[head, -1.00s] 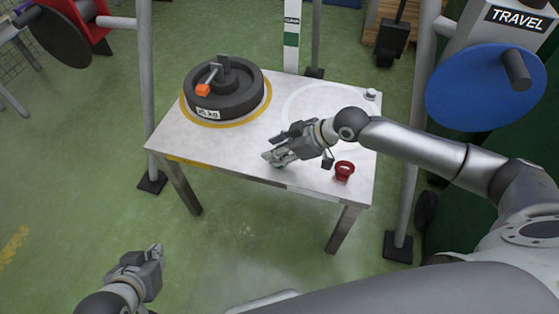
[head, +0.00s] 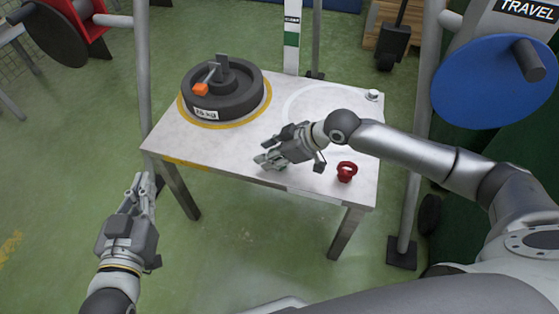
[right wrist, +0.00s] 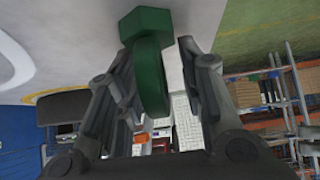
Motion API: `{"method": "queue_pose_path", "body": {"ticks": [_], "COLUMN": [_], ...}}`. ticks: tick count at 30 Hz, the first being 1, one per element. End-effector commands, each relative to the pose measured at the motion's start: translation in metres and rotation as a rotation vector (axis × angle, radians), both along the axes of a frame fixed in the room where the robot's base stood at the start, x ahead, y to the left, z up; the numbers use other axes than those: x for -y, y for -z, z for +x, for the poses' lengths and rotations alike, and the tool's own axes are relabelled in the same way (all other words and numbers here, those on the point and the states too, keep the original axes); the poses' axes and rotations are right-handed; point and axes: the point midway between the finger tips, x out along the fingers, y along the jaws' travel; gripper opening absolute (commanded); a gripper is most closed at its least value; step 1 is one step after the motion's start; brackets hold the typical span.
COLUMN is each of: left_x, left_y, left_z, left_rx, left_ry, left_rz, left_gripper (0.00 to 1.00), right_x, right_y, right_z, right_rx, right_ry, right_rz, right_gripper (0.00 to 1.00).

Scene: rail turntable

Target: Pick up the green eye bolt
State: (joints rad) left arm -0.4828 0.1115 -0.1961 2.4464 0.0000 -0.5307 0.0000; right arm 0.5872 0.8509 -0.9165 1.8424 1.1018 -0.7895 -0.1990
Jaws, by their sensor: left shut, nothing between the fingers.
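The green eye bolt (right wrist: 150,75) shows large in the right wrist view, its ring between the two fingers of my right gripper (right wrist: 160,70). A gap shows between the ring and the right-hand finger, so the gripper is open around the bolt. In the head view my right gripper (head: 268,160) is low at the table's front edge, and its fingers mostly hide the bolt there. My left gripper (head: 143,186) is shut and empty, in front of the table's left side, away from the bolt.
The white table (head: 222,150) carries a dark round weight (head: 225,95) with an orange-tipped lever at the back left. A red eye bolt (head: 346,171) stands close to the right of my right gripper. Grey posts stand beside the table, with a blue disc (head: 490,85) at right.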

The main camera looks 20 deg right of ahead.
Motion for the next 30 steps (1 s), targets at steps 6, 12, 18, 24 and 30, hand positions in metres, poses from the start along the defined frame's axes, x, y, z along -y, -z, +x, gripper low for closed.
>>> {"method": "queue_pose_path", "body": {"ticks": [6, 12, 18, 24, 30], "left_x": [0.0013, 0.0012, 0.0011, 0.0010, 0.0010], "left_y": [-0.0055, -0.0053, -0.0051, -0.0050, -0.0051], "left_z": [0.0013, 0.0013, 0.0012, 0.0012, 0.0011], "left_rx": [0.029, 0.027, 0.026, 0.026, 0.025], "left_ry": [0.002, 0.002, 0.002, 0.001, 0.001], "left_rz": [-0.008, -0.008, -0.006, -0.006, -0.007], "left_gripper": [0.00, 0.00, 0.00, 0.00, 0.00], "right_x": [-0.0007, -0.0008, -0.0008, -0.0007, -0.0006], "right_y": [0.0006, 0.0005, 0.0006, 0.0006, 0.0008], "right_z": [0.0007, 0.0006, 0.0005, 0.0006, 0.0003], "right_rx": [0.000, 0.000, -0.001, 0.000, -0.001], "right_ry": [0.000, 0.000, 0.001, 0.000, 0.001], "right_rz": [0.000, 0.000, 0.000, 0.000, 0.000], "right_gripper": [0.36, 0.27, 0.01, 0.00, 0.00]}}
